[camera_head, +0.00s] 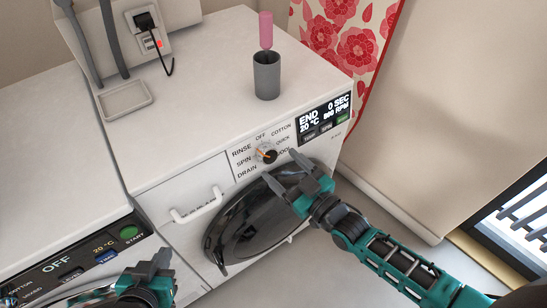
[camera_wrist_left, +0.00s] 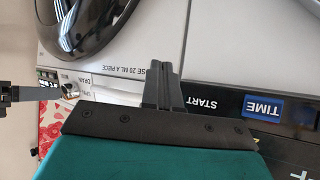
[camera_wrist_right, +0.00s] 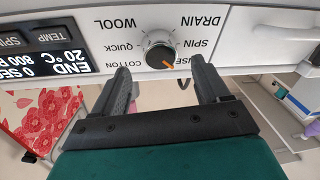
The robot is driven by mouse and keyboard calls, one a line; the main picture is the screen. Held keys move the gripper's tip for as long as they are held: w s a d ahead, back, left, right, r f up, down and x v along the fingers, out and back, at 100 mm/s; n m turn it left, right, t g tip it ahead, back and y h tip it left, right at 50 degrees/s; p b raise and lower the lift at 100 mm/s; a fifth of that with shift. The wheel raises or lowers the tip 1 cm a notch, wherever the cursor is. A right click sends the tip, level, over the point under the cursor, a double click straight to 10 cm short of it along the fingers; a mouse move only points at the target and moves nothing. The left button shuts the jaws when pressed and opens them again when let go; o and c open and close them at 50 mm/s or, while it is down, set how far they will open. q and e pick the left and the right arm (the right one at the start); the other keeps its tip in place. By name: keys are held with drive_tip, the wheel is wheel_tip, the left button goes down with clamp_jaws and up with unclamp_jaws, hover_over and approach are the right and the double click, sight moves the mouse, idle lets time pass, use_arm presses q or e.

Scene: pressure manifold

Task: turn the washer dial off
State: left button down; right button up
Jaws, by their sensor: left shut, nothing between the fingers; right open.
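The washer dial (camera_head: 267,156) is a dark knob with an orange pointer on a pale ring, on the right washer's front panel. Its pointer faces the RINSE label, to the left of OFF in the head view. The dial also shows upside down in the right wrist view (camera_wrist_right: 160,56). My right gripper (camera_head: 287,171) is open in front of the panel, just below and right of the dial. In the right wrist view the dial appears beyond the gap between its fingers, with no visible contact. My left gripper (camera_head: 161,262) is shut and empty, low at the left washer's front.
The right washer's display (camera_head: 323,117) reads END, 20 °C. Its dark round door (camera_head: 240,235) lies below the panel, beside a drawer handle (camera_head: 196,207). A grey cup (camera_head: 267,78) with a pink item and a tray (camera_head: 124,99) are on top.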

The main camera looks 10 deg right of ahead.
sight(271, 157)
drive_tip(key=shift+x, duration=2)
drive_tip(key=shift+c, duration=0.3)
drive_tip(key=c, duration=1)
drive_tip(key=shift+m, duration=0.3)
drive_tip(key=m+t+h, duration=0.1)
drive_tip(key=m, duration=0.3)
drive_tip(key=shift+p, duration=0.3)
drive_tip(key=shift+m+h+p, duration=0.3)
drive_tip(key=shift+m+h, duration=0.25)
drive_tip(key=shift+m, duration=1)
drive_tip(key=shift+m+h+p, duration=0.3)
drive_tip(key=shift+m+h, duration=0.25)
drive_tip(key=shift+m, duration=1)
drive_tip(key=shift+f, duration=0.1)
drive_tip(key=o, duration=1.1)
drive_tip(key=shift+t, duration=0.3)
drive_tip(key=shift+c, duration=0.2)
